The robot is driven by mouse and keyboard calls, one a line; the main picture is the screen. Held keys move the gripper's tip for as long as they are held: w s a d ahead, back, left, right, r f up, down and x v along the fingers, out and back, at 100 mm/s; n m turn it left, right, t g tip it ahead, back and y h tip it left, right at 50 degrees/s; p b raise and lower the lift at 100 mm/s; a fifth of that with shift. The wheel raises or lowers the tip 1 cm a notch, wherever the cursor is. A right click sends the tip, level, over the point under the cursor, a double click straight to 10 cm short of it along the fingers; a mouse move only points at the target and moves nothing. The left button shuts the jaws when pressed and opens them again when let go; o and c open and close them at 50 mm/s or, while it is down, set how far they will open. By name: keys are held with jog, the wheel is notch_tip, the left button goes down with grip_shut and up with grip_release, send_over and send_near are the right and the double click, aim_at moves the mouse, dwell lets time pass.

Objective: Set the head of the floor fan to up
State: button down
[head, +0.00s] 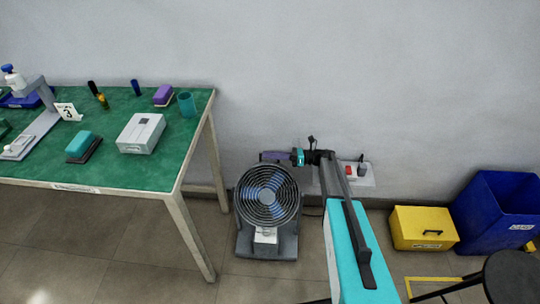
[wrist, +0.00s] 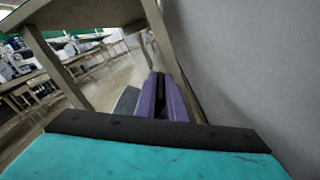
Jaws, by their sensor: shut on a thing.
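The floor fan (head: 267,195) stands on the floor to the right of the green table, its round dark grille facing my head camera. Its grey base is below the head, with a pale label or panel at the front. I cannot tell the head's exact tilt. My gripper (head: 268,156) reaches in from the right, its purple fingers at the top of the fan's head. In the wrist view the purple fingers (wrist: 158,85) are close together, shut on a narrow dark part between them. The hold itself is mostly hidden by the fingers; a grey patch shows to their left.
The green table (head: 215,93) stands at the left, its leg near the fan. The wall is close behind the fan, with a socket strip (head: 367,181) low on it. A yellow box (head: 422,230), a blue bin (head: 495,213) and a dark stool (head: 512,275) are at the right.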

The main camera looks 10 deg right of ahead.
jog(key=shift+d+f, duration=0.1)
jog(key=shift+d, duration=0.05)
jog(key=c, duration=1.8)
grip_release()
jog(key=shift+w, duration=0.1)
jog(key=shift+c, duration=0.2)
jog(key=v, duration=1.3)
jog(key=shift+d, duration=0.3)
jog(key=shift+s+f, duration=0.1)
jog(key=shift+s, duration=0.1)
